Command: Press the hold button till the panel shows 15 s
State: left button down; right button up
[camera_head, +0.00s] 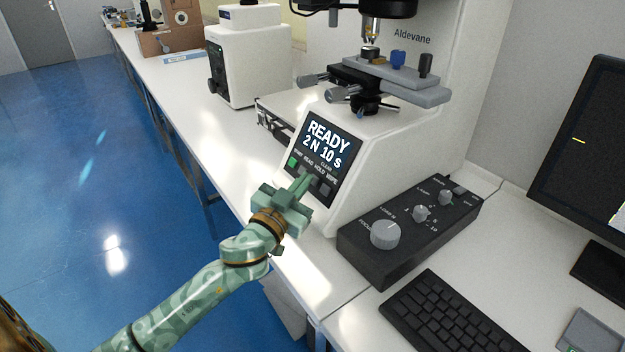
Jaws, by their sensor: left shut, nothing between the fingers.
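The hardness tester (400,145) is a white machine on the bench, marked "Aldevane". The panel (331,143) on its sloped front shows "READY" and "2 N 10 s". A row of buttons lies under the text, labelled START, READ, LOAD or HOLD, CLEAR and similar; the small labels are hard to read. The leftmost button (292,162) is green. My left gripper (303,184) is shut and empty, with its fingertips at the middle of the button row. It covers some of the buttons, and I cannot tell whether it touches one. My right gripper is not in view.
A black control box (410,232) with grey knobs stands right of the tester. A keyboard (447,315) and a monitor (590,150) are further right. Another white machine (245,55) stands behind left. Open blue floor (85,170) lies left of the bench.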

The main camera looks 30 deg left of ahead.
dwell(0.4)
pick_arm(q)
jog(key=shift+s+a+r+p, duration=0.2)
jog(key=shift+s+r+p, duration=0.15)
jog(key=shift+s+p, duration=0.2)
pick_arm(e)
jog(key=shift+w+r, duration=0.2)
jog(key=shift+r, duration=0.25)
